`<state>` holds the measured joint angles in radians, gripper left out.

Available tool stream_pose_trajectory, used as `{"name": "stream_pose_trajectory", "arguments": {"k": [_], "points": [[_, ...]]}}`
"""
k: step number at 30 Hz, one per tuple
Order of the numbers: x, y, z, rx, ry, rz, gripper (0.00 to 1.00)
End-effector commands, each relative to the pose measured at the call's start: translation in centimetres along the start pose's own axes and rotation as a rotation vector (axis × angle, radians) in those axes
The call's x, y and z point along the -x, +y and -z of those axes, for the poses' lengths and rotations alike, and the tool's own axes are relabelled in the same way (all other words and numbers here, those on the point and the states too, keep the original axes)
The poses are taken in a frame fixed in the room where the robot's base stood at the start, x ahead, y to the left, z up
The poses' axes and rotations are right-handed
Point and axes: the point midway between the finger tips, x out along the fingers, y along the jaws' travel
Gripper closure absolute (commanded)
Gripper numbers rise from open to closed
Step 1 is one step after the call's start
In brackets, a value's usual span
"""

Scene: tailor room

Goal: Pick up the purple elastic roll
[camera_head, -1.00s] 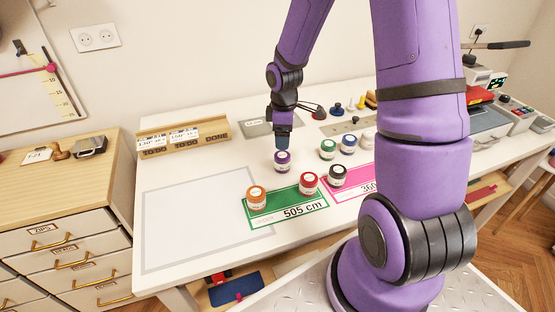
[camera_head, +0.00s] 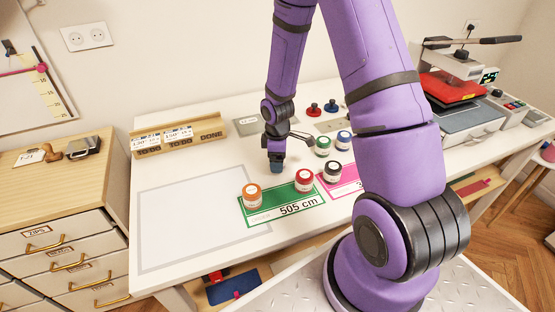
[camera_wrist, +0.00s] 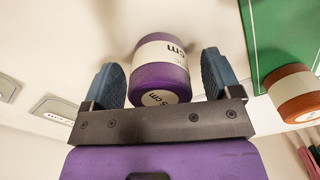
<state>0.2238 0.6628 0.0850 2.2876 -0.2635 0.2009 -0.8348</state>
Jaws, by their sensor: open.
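The purple elastic roll (camera_wrist: 160,75) stands on the white table between the two blue fingers of my gripper (camera_wrist: 162,82) in the wrist view. It has a white label. A finger is on each side of it, with a small gap visible at the right finger; contact at the left finger is hard to tell. In the head view my gripper (camera_head: 276,162) is low over the table, behind the orange roll (camera_head: 252,195), and hides the purple roll. The gripper is open.
Green (camera_head: 322,146) and blue rolls (camera_head: 343,140) are right of my gripper.

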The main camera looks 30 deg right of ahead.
Motion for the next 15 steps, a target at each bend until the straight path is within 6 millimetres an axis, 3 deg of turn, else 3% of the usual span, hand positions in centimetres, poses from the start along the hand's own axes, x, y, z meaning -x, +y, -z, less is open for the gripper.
{"name": "stream_pose_trajectory", "arguments": {"k": [10, 15], "points": [[-0.70, 0.03, 0.00, 0.000, 0.000, -0.002, 0.17], [-0.69, 0.03, 0.01, 0.000, 0.000, -0.001, 0.53]]}}
